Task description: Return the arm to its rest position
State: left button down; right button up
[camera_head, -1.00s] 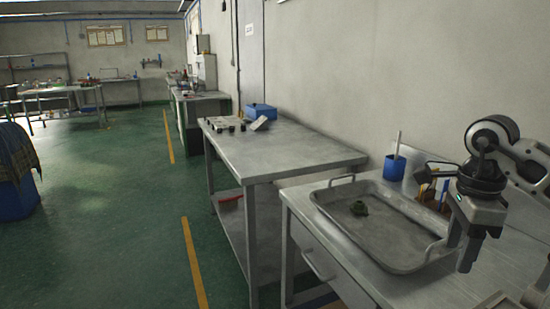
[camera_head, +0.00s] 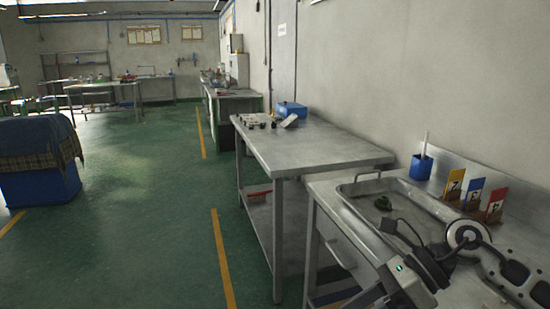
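My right arm (camera_head: 480,250) comes in from the right edge, low over the near right table. Its gripper (camera_head: 372,297) is at the bottom of the view, at the front edge of that table, in front of the tray. The fingers run toward the lower left and are partly cut off by the frame, so I cannot tell how far apart they are. I see nothing held in it. My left gripper is not in view.
Another metal table (camera_head: 310,145) stands beyond.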

jog(key=s+a+r+m+t+y, duration=0.2)
jog(key=a+r+m+y, duration=0.1)
jog(key=a+m+y, duration=0.5)
jog(key=d+f+m+t+h, duration=0.3)
jog(key=f+m+t+h, duration=0.3)
jog(key=m, duration=1)
jog(key=d+f+m+t+h, duration=0.4)
jog(key=f+m+t+h, duration=0.3)
jog(key=m, duration=0.9)
jog(key=shift+s+f+t, duration=0.15)
jog(key=shift+f+t, duration=0.4)
jog(key=shift+t, duration=0.55)
jog(key=s+f+m+g+h, duration=0.1)
jog(key=s+f+m, duration=0.1)
jog(key=s+f, duration=0.1)
jog(key=s+d+f+m+g, duration=0.1)
jog(key=s+f+m+g, duration=0.1)
jog(key=s+f, duration=0.1)
jog(key=s+f+m+g+h, duration=0.1)
jog(key=s+f+m+g, duration=0.1)
jog(key=s+f+m, duration=0.1)
jog(key=shift+d+f+h, duration=0.3)
jog(key=shift+f, duration=0.25)
jog(key=shift+c, duration=0.3)
